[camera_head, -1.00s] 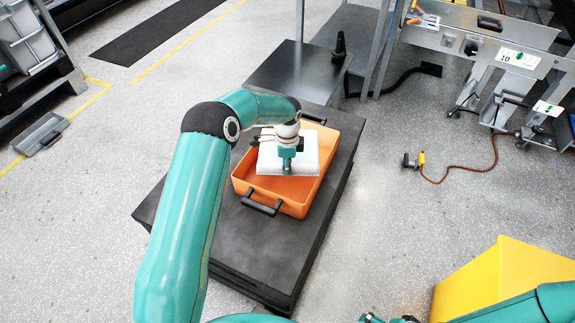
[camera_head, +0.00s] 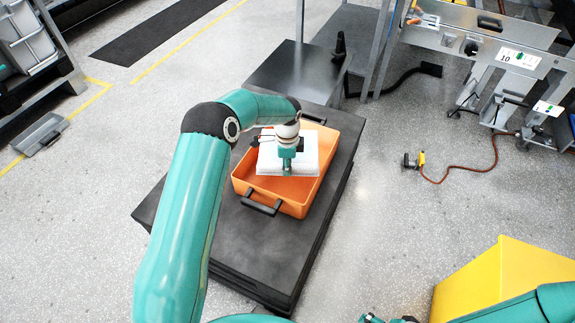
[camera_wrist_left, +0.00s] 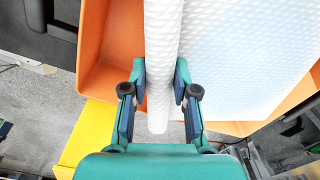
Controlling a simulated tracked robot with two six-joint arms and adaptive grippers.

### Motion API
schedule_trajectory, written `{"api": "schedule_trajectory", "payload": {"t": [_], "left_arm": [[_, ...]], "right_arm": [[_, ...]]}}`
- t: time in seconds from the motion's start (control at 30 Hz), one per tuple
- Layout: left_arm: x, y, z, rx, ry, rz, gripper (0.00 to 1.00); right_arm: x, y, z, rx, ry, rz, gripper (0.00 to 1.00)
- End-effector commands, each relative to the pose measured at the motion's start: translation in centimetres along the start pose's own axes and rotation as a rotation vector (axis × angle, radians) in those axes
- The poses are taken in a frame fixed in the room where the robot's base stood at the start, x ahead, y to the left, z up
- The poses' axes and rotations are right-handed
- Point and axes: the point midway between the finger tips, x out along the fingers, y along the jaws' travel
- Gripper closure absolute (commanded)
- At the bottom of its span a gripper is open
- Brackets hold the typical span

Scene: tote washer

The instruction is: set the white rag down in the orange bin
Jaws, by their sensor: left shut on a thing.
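The white rag (camera_head: 268,160) is a flat white piece with a textured surface, over or in the orange bin in the head view. My left gripper (camera_head: 287,172) is above the bin. In the left wrist view, my left gripper (camera_wrist_left: 160,95) is shut on a rolled or folded edge of the rag (camera_wrist_left: 240,50). The orange bin (camera_head: 299,209) has black handles and stands on a dark platform. The bin also shows behind the rag in the left wrist view (camera_wrist_left: 122,45). I cannot tell whether the rag touches the bin floor.
The dark platform (camera_head: 200,215) has free room left of the bin. A grey metal table (camera_head: 300,70) stands behind it. A yellow box (camera_head: 490,280) is at lower right. An orange cable (camera_head: 470,175) lies on the floor at the right.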

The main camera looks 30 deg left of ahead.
Motion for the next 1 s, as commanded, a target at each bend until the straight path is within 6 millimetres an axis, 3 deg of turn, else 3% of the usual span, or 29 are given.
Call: {"api": "schedule_trajectory", "payload": {"t": [0.4, 0.43, 0.5, 0.6, 0.8, 1.0], "left_arm": [[-0.52, -0.04, -0.02, 0.000, 0.001, -0.001, 1.00], [-0.52, -0.04, -0.02, 0.000, 0.001, -0.001, 0.67], [-0.52, -0.04, -0.02, 0.000, 0.001, -0.001, 0.55], [-0.51, -0.04, -0.02, 0.000, 0.001, -0.001, 0.43], [-0.49, -0.03, -0.01, 0.000, 0.000, -0.001, 0.43], [-0.44, 0.01, -0.01, 0.000, 0.000, 0.000, 0.09]], "right_arm": [[-0.18, -0.06, -0.01, 0.000, 0.000, 0.000, 0.00], [-0.18, -0.06, -0.01, 0.000, 0.000, 0.000, 0.00], [-0.18, -0.06, -0.01, 0.000, 0.000, 0.000, 0.00], [-0.18, -0.06, -0.01, 0.000, 0.000, 0.000, 0.00], [-0.18, -0.06, -0.01, 0.000, 0.000, 0.000, 0.00], [-0.17, -0.06, -0.01, 0.000, 0.000, 0.000, 0.00]]}}
